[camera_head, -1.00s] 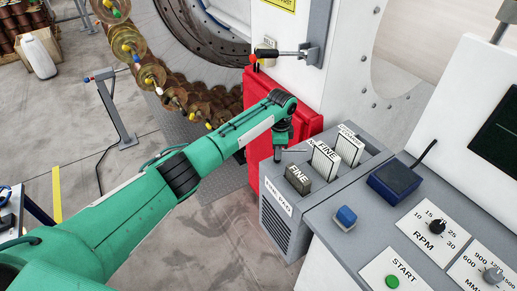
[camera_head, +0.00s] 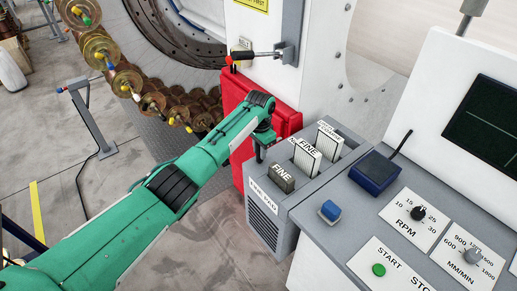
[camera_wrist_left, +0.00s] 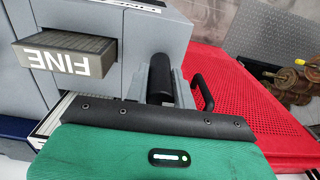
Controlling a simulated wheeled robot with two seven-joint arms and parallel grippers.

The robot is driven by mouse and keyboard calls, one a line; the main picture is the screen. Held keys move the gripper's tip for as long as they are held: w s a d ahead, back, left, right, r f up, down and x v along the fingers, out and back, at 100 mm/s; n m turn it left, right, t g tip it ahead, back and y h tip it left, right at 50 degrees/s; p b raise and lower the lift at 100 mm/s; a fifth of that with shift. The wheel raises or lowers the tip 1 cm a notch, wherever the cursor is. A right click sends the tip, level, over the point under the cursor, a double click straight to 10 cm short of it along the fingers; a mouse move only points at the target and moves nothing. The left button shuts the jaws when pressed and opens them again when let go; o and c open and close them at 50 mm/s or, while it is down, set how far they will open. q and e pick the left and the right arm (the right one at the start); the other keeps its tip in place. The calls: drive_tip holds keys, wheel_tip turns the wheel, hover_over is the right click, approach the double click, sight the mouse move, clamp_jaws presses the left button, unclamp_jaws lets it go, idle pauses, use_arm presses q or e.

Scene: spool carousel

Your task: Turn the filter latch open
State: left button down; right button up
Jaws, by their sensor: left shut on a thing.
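The grey filter box (camera_head: 263,222) stands right of centre in the head view. My left gripper (camera_head: 259,153) points down at its back left corner. In the left wrist view, the grey fingers (camera_wrist_left: 160,92) are shut on a black cylindrical grip (camera_wrist_left: 160,75), which appears to be the filter latch's handle. The rest of the latch is hidden behind the gripper and arm. A dark filter block marked FINE (camera_head: 281,177) sticks up from the box, and it also shows in the wrist view (camera_wrist_left: 68,60). My right gripper is not in view.
Two pale pleated filters (camera_head: 306,158) (camera_head: 329,141) stand in the box behind the dark one. A red perforated bin (camera_head: 284,122) is close behind the gripper. A control desk (camera_head: 330,232) with a blue button (camera_head: 330,209) adjoins at right.

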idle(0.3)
use_arm(q)
drive_tip(key=c, duration=1.2)
unclamp_jaws()
drive_tip(key=shift+o, duration=0.2)
drive_tip(key=shift+r, duration=0.15)
wheel_tip(320, 180, up, 12)
drive_tip(key=b, duration=0.4)
drive_tip(key=shift+r, duration=0.85)
drive_tip(key=shift+f, duration=0.1)
